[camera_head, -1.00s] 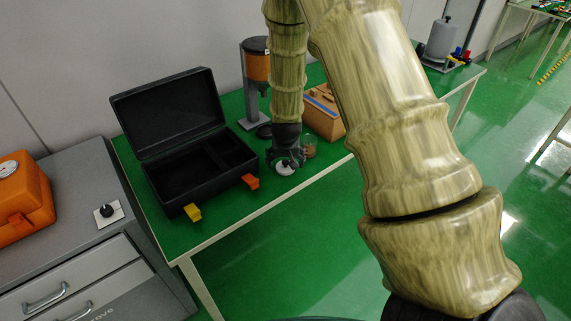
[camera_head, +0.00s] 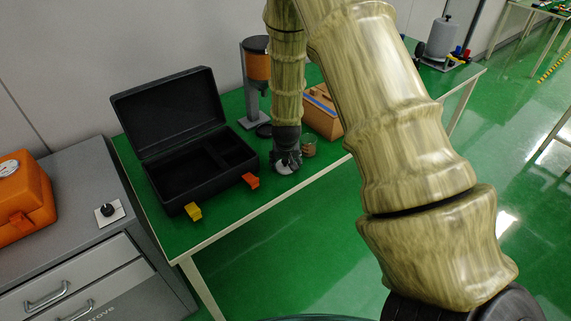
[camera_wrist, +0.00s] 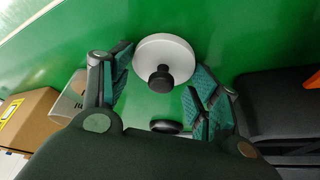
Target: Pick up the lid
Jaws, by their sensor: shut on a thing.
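The lid (camera_wrist: 152,49) is a pale round disc with a black knob on top. In the wrist view it lies between the two fingers of my gripper (camera_wrist: 160,70). In the head view the lid (camera_head: 284,169) shows as a white patch under my gripper (camera_head: 286,160), low at the green tabletop near the table's front edge. My gripper is shut on the lid. The exact finger contact is hard to see, and in the head view the gripper hides most of the lid.
An open black case (camera_head: 179,191) with orange and yellow latches stands left of my gripper. A small jar (camera_head: 309,148) is close on its right, with a brown box (camera_head: 322,117) behind. An orange dispenser (camera_head: 257,68) stands at the back. Green tabletop (camera_head: 268,190) in front is clear.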

